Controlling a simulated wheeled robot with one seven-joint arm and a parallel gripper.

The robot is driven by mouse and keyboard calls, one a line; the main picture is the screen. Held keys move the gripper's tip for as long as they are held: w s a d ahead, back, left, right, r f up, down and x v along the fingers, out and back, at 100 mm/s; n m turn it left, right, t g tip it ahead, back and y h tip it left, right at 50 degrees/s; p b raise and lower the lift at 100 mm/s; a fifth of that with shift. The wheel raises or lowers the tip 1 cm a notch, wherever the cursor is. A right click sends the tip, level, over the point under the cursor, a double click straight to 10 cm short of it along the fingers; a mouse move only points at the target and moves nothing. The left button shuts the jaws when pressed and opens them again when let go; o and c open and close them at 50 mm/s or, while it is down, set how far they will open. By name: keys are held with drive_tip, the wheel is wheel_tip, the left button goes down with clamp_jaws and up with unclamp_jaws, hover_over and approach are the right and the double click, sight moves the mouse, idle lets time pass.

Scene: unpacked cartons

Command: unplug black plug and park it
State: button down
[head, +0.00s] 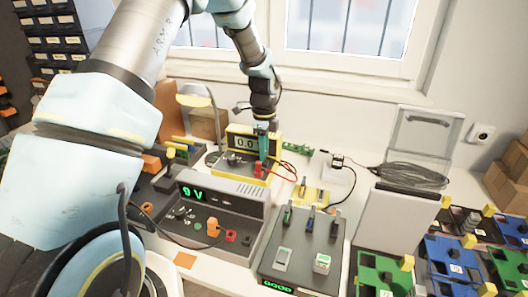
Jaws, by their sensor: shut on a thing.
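My gripper (263,158) points down at the front of a yellow meter (243,131) whose display reads 0.0. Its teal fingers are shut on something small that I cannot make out. A red plug or socket piece (260,171) shows right under the fingertips, with a red lead curving to its right. A black plug (338,160) with a black cable sits on a small white box at the back; I cannot tell whether it is the task's plug. No other black plug shows clearly, and the fingers hide part of the meter.
A grey power supply (222,215) showing 9 V stands in front, with an orange plug (212,227). Right of it is a grey box (300,252) with several upright pieces. Blue and green trays fill the right.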

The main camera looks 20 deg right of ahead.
drive_tip(key=shift+f, duration=0.3)
idle(0.6)
drive_tip(key=c, duration=0.7)
unclamp_jaws()
drive_tip(key=shift+r, duration=0.1)
